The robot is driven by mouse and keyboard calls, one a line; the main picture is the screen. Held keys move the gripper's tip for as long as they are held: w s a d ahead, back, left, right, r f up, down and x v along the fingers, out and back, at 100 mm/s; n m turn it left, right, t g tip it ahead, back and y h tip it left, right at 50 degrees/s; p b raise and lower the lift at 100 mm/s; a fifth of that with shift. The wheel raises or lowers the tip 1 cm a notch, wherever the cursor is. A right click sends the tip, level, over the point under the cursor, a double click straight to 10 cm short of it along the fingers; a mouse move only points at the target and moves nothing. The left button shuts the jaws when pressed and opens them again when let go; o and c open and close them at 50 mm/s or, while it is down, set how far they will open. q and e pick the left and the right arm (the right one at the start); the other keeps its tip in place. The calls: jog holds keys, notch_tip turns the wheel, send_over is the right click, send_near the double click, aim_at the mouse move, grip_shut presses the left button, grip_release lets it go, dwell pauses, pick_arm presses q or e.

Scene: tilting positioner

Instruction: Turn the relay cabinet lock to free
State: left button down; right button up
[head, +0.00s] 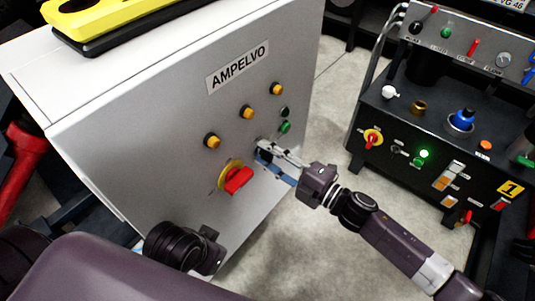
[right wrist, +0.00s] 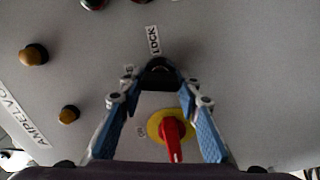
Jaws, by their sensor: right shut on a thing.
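The relay cabinet is a light grey box (head: 130,130) with the sign AMPELVO (head: 238,68) on its front panel. In the right wrist view the lock is a small black knob (right wrist: 159,72). A label reading LOCK (right wrist: 154,40) sits beyond it. Another label (right wrist: 129,72) beside it is partly hidden by a finger. My right gripper (head: 262,151) is at the panel, right of the red and yellow switch. Its blue-padded fingertips (right wrist: 159,82) are shut on the knob from both sides. In the head view the gripper mostly hides the knob.
A red-handled switch on a yellow disc (head: 237,180) sits close to my right gripper. Yellow buttons (head: 247,112) and a green button (head: 285,127) are above. A black control console (head: 400,120) stands at right, with bare floor (head: 325,125) between.

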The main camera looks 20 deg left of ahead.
jog(key=shift+f+n, duration=0.1)
jog(key=shift+n, duration=1.2)
jog(key=o, duration=1.2)
jog(key=shift+c, duration=0.2)
jog(key=shift+d, duration=0.1)
jog(key=v, duration=1.2)
